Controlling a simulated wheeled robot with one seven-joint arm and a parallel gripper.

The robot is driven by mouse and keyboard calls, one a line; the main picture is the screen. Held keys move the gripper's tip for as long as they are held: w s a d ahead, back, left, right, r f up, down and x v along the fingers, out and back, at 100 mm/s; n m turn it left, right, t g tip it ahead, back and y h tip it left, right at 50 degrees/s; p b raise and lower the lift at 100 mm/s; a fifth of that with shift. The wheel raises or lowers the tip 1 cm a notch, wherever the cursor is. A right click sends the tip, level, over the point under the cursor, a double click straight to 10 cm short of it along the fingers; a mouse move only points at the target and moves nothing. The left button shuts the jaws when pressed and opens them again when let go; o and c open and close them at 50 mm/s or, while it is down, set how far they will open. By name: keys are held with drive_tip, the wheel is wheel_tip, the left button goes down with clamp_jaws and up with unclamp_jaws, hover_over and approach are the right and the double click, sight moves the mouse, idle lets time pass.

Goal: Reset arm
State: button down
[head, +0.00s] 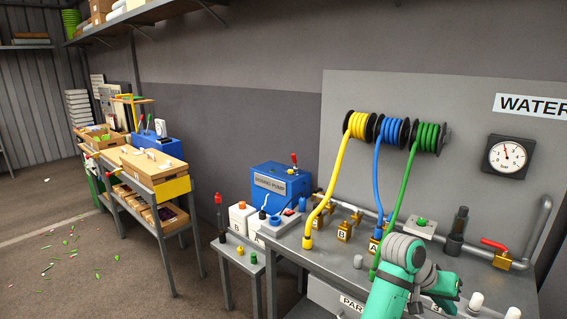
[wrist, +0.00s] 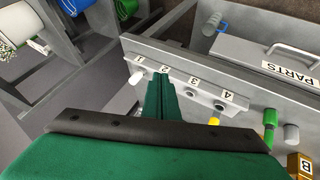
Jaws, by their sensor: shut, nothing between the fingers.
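My arm (head: 401,262), green with grey joints, reaches over the front of the grey workbench in the head view. My gripper (wrist: 161,84) shows in the wrist view as two green fingers pressed together, with nothing between them. The fingertips overlap the view of a grey strip (wrist: 205,97) with positions numbered 1 to 4, near number 2. I cannot tell whether they touch it. In the head view the arm's own links hide part of the bench front, and the fingers are not clear there.
Yellow (head: 320,213), blue (head: 379,190) and green (head: 401,195) hoses hang from wall reels to the bench. Brass valves (head: 344,232), a red-handled valve (head: 502,257) and a dark upright fitting (head: 457,232) stand behind my arm. A blue dosing pump (head: 283,186) stands left.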

drive_tip(key=w+a+f+n+t+h, duration=0.1)
drive_tip(key=a+f+n+t, duration=0.15)
drive_tip(key=f, duration=0.95)
drive_tip(key=s+a+f+n+t+y, duration=0.1)
drive_tip(key=s+a+f+n+t, duration=0.3)
drive_tip(key=a+f, duration=0.55)
drive_tip(key=s+a+f+n+t+y, duration=0.1)
drive_tip(key=s+a+f+n+t, duration=0.15)
drive_tip(key=s+a+f, duration=0.45)
drive_tip(key=s+a+f+n+t+y, duration=0.1)
drive_tip(key=s+a+t+y, duration=0.1)
drive_tip(key=s+a, duration=0.55)
drive_tip(key=s+a+n+t+y, duration=0.15)
drive_tip(key=s+a, duration=0.35)
drive_tip(key=a, duration=0.5)
drive_tip(key=s+a+r+m+t+y, duration=0.1)
drive_tip(key=s+a+r+y, duration=0.1)
drive_tip(key=s+a+r, duration=0.2)
drive_tip(key=s+a+r+m+t+y, duration=0.1)
drive_tip(key=s+a+r, duration=0.4)
drive_tip(key=s+r, duration=0.3)
drive_tip(key=shift+s+t+y, duration=0.35)
drive_tip(key=shift+s, duration=0.95)
